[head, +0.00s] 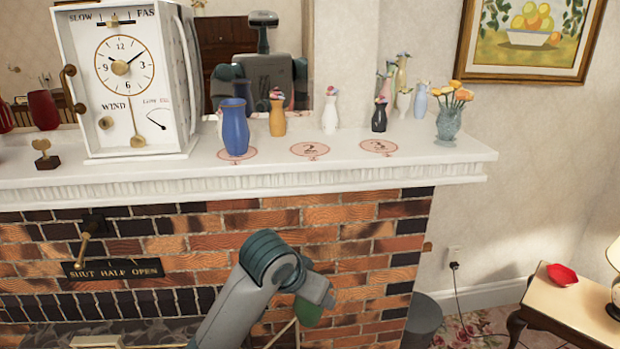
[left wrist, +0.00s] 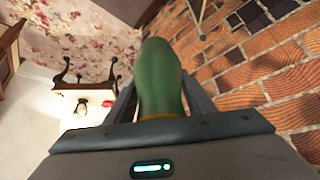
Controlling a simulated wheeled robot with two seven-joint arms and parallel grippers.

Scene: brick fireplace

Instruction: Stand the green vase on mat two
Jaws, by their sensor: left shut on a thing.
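My left gripper (head: 316,292) is shut on the green vase (head: 308,312) in front of the brick face, well below the mantel shelf. In the left wrist view the green vase (left wrist: 160,75) sits between the two fingers. Its lower part is hidden by the gripper body. Mat two (head: 310,149), a round pink mat marked 2, lies bare on the white mantel shelf (head: 345,165). My right gripper is in neither view.
A blue vase (head: 236,127) stands on the left mat. The mat marked 3 (head: 378,146) is bare. Small orange (head: 277,117), white (head: 330,114) and black (head: 379,118) vases stand behind the mats. A large clock (head: 125,80) stands left, a flower vase (head: 448,122) right.

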